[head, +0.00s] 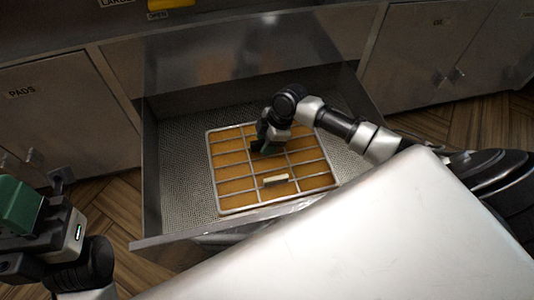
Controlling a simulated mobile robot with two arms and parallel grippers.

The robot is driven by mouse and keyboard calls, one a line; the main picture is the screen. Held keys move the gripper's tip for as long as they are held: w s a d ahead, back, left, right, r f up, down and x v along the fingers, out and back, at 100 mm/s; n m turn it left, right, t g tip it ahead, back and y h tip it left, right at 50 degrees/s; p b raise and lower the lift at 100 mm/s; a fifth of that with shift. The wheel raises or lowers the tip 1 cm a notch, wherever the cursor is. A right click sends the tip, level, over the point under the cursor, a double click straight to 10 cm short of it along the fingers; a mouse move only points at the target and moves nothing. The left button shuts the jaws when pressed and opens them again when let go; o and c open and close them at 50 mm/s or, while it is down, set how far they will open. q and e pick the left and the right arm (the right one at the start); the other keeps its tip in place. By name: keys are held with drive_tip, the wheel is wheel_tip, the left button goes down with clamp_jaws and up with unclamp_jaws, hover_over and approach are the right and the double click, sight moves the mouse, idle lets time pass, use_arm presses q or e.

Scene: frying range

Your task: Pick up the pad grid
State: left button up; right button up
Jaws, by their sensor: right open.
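The pad grid (236,186) is a flat metal frame with thin bars over orange-brown panels. It lies in the open drawer, with a short pale bar (275,181) on its near part. My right gripper (262,147) is open and points down over the far middle of the grid, hiding a small part of it. I cannot tell whether its fingertips touch the grid. Nothing shows held in it. My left gripper (32,172) is at the lower left, outside the drawer and away from the grid; its jaw state is unclear.
The metal drawer (180,150) has a mesh floor and raised walls around the grid. A cabinet door labelled PADS (70,115) is at left, and more doors (425,55) are at right. My white body part covers the lower right. Wooden floor (115,210) shows at left.

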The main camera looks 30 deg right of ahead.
clamp_jaws()
idle(0.4)
